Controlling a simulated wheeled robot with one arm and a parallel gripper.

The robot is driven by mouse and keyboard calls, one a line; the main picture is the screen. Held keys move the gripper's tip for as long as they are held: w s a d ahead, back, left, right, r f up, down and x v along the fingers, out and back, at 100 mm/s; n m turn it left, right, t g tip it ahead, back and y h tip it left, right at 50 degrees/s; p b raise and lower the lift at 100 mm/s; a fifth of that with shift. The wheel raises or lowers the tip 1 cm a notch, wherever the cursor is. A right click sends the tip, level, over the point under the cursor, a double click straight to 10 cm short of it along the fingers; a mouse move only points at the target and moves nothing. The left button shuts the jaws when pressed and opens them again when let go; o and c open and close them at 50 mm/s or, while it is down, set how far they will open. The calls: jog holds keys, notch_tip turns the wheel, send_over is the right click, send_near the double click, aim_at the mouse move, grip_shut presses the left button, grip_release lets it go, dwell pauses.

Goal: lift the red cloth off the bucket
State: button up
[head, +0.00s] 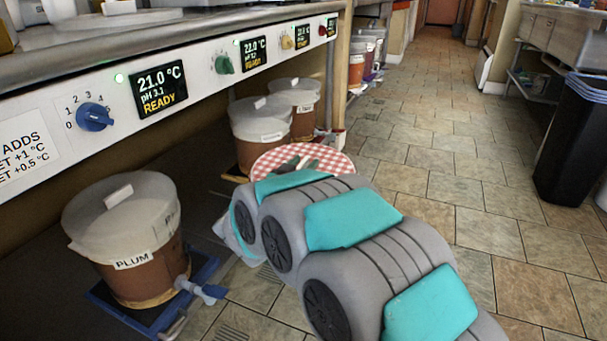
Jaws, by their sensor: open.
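The red-and-white checked cloth (336,163) shows as a round, flat patch beyond my arm, near the middle of the head view. My gripper (303,163) is at the cloth, with its open fingers small and partly hidden behind my arm. I cannot tell whether the fingers touch the cloth. The bucket under the cloth is hidden by my arm.
A lidded bucket labelled PLUM (125,240), with a tap, stands on a blue base (205,268) at the left. Two more lidded buckets (262,125) (303,98) stand behind the cloth. The control panel (200,75) overhangs them. A black bin (572,150) stands right; the tiled floor between is clear.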

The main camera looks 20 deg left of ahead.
jog(key=shift+w, duration=0.15)
jog(key=shift+c, duration=0.2)
grip_shut()
dwell(0.3)
